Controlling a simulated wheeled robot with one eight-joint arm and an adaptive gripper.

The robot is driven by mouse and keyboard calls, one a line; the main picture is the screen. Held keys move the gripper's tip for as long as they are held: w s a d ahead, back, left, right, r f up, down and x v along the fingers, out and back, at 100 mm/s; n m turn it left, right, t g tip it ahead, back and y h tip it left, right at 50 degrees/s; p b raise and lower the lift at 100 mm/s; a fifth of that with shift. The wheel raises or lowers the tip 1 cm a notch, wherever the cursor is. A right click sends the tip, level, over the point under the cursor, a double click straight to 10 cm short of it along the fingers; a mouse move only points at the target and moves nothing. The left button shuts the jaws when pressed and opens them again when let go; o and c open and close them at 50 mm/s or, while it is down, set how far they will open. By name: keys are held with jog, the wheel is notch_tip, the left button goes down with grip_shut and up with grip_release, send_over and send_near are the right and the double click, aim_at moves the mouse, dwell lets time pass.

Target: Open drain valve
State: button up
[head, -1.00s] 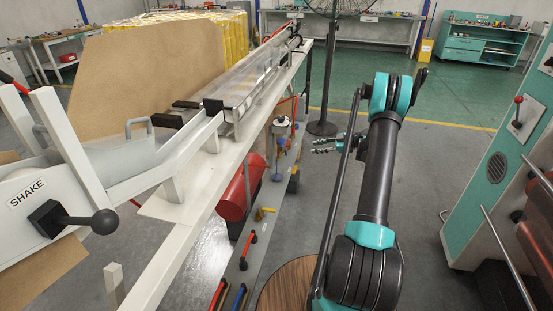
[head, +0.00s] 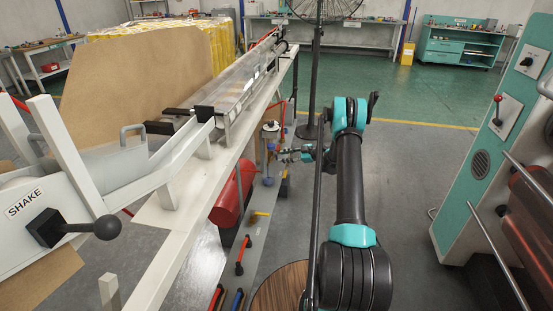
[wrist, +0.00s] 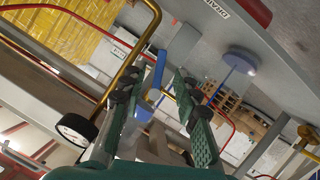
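My gripper (head: 287,154) is at the end of my arm, beside the small vessel with blue fittings (head: 270,132) under the white bench. In the wrist view my gripper (wrist: 158,66) has its two green-padded fingers apart. A blue lever-like handle (wrist: 158,72) shows between the fingers, with gaps visible on both sides. A partly cut-off label reading "DRAIN" (wrist: 215,6) is at the top. I cannot tell from the label alone which fitting is the drain valve.
A brass pipe (wrist: 140,40) and a gauge (wrist: 76,129) lie close to the left finger. In the head view a red tank (head: 232,195) and the bench (head: 170,205) are left of my gripper. A fan stand (head: 313,95) is behind.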

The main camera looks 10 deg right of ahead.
jog(key=shift+x, duration=2.5)
grip_shut()
